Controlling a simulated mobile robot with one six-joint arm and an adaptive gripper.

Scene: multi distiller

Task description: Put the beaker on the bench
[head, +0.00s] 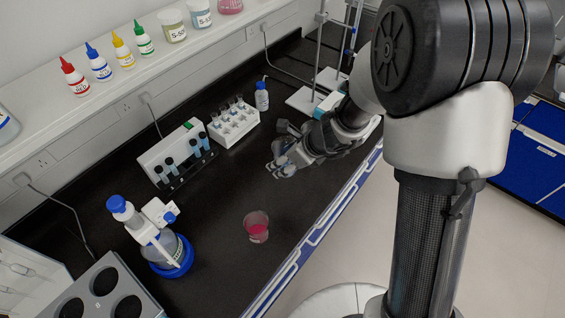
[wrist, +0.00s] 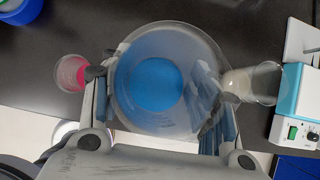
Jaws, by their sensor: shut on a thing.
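A clear round beaker with blue liquid (wrist: 150,80) fills the middle of the wrist view, seen from above. My gripper (wrist: 162,84) has one finger on each side of it and is shut on it. In the head view my gripper (head: 283,166) is over the black bench (head: 222,270), near its front edge. The held beaker is hard to make out there, mostly hidden by the gripper and arm. I cannot tell whether its base touches the bench.
A beaker with pink liquid (head: 256,227) stands on the bench near the front edge; it also shows in the wrist view (wrist: 71,73). A whitish beaker (wrist: 262,80) stands by a stirrer (wrist: 292,103).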

